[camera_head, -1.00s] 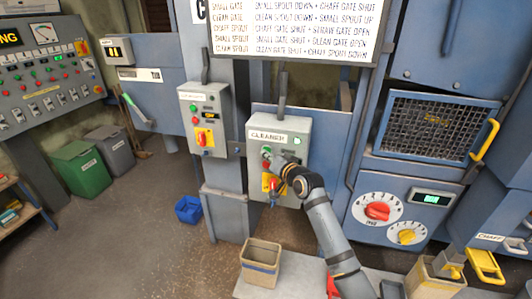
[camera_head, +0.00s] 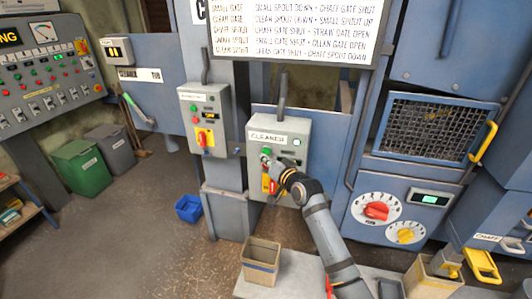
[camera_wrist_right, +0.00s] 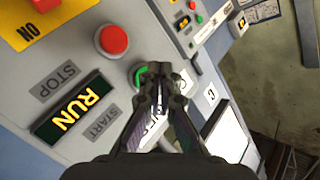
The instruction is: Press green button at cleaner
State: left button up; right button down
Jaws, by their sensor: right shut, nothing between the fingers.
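The grey cleaner box (camera_head: 292,128) is mounted on the machine in the middle of the head view, with a "CLEANER" label (camera_head: 267,137). Its green button (camera_wrist_right: 140,75) shows in the right wrist view beside START, partly hidden by my fingers. My right gripper (camera_head: 268,162) is shut and empty, its tips at the button. It also shows in the right wrist view (camera_wrist_right: 163,75); I cannot tell whether the tips touch the button. A red button (camera_wrist_right: 113,39) sits near STOP, and a RUN sign (camera_wrist_right: 72,113) is lit amber. My left gripper is not in view.
A second grey control box (camera_head: 203,115) with a yellow switch hangs to the left. A tan bin (camera_head: 261,258) stands below. Dials (camera_head: 376,211) and a yellow handle (camera_head: 484,143) are to the right. Floor at left centre is clear.

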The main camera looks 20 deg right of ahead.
jog(key=s+a+p, duration=0.1)
jog(key=s+a, duration=0.1)
jog(key=s+p, duration=0.1)
jog(key=s, duration=0.1)
jog(key=shift+s+a+p, duration=0.1)
jog(key=shift+a+p, duration=0.25)
jog(key=shift+a, duration=0.05)
dwell(0.4)
